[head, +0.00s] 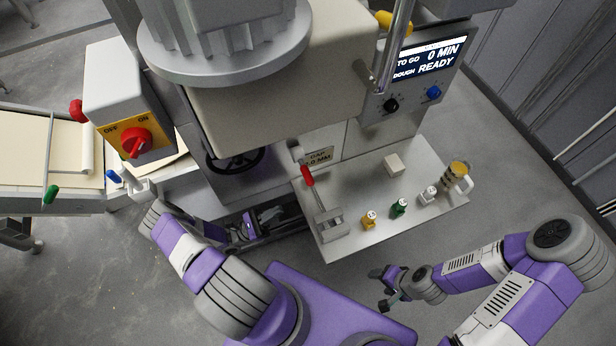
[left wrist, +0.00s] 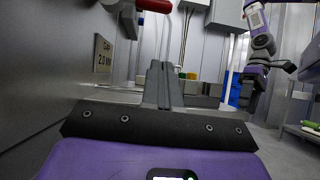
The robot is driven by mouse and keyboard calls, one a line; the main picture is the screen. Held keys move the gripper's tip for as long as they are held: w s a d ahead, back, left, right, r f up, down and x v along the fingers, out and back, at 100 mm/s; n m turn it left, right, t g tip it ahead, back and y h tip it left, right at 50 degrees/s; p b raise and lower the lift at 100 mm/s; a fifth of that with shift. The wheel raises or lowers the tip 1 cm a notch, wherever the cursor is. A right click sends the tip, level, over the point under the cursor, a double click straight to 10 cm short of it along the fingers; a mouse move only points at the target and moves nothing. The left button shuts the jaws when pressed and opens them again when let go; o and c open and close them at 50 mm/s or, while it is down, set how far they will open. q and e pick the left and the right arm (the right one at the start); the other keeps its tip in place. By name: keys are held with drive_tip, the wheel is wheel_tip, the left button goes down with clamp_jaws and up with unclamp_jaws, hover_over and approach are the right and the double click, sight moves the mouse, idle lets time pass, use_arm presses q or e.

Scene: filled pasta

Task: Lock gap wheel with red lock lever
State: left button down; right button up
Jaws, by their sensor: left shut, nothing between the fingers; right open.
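The gap wheel (head: 237,160) is a black spoked wheel on the machine's front, partly covered by the housing above it. A red-handled lever (head: 307,175) shows right of the wheel, near the gap sign; I take it for the lock lever. My left gripper (head: 272,214) is low, in front of the machine, below and left of the red handle. Its fingers (left wrist: 163,85) are shut and empty, apart from the handle. My right gripper (head: 380,289) is open and empty, in front of the side table.
The gap sign (left wrist: 103,53) reads 2.0 mm. The side table (head: 350,240) holds a grey block (head: 330,222), several small bottles and a jug (head: 456,178). A box with a red switch (head: 136,142) stands left. The screen (head: 430,57) reads READY.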

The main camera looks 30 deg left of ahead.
sight(303, 166)
use_arm(q)
drive_tip(key=shift+s+a+r, duration=0.1)
drive_tip(key=shift+s, duration=0.05)
drive_tip(key=s+a+r+x, duration=0.1)
drive_tip(key=r+x, duration=0.1)
drive_tip(key=x, duration=1.1)
drive_tip(key=shift+s+r+p, duration=0.15)
drive_tip(key=shift+r+p, duration=0.1)
drive_tip(key=shift+p, duration=0.2)
